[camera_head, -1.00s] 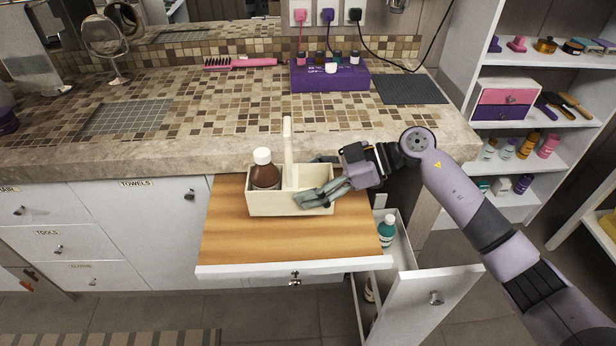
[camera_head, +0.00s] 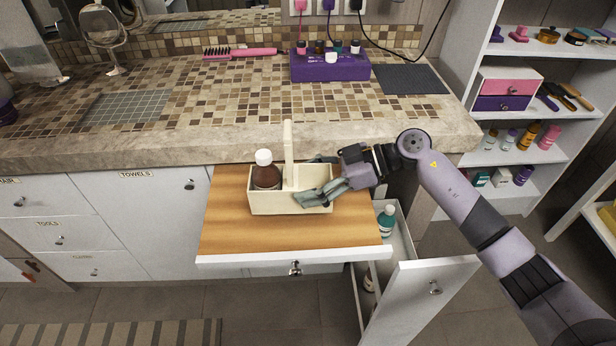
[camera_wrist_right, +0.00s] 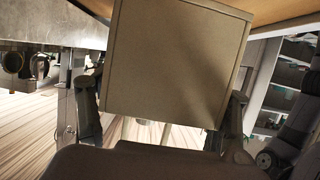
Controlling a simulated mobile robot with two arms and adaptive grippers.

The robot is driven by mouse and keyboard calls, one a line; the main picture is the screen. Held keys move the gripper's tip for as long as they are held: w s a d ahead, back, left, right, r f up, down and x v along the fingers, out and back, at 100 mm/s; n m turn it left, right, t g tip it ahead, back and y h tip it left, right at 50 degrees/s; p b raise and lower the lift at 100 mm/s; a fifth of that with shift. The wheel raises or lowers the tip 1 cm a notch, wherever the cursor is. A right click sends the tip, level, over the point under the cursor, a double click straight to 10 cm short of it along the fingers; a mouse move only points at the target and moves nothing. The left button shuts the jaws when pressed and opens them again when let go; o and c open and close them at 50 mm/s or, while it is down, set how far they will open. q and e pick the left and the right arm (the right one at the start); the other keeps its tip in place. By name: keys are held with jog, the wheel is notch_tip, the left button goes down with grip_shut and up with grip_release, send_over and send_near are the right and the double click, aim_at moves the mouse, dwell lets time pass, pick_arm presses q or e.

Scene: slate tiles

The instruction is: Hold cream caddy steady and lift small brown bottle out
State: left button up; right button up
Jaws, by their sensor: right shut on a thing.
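The cream caddy (camera_head: 272,204) stands upright on a pulled-out wooden board, with a tall handle in its middle. The small brown bottle (camera_head: 267,176) with a white cap stands in the caddy's left compartment. My right gripper (camera_head: 312,180) is shut on the caddy's right end, one finger at the front and one at the back. In the right wrist view the caddy's end wall (camera_wrist_right: 175,60) fills the middle between the fingers. The right compartment looks empty, though the fingers partly cover it. My left gripper is not in view.
The wooden pull-out board (camera_head: 240,235) has bare room left of and before the caddy. Below right, an open drawer (camera_head: 425,290) holds a teal bottle (camera_head: 387,220). The stone counter edge (camera_head: 120,150) rises behind. A purple box (camera_head: 330,68) with small bottles sits on the counter.

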jog(key=shift+f, duration=1.35)
jog(key=shift+f, duration=0.1)
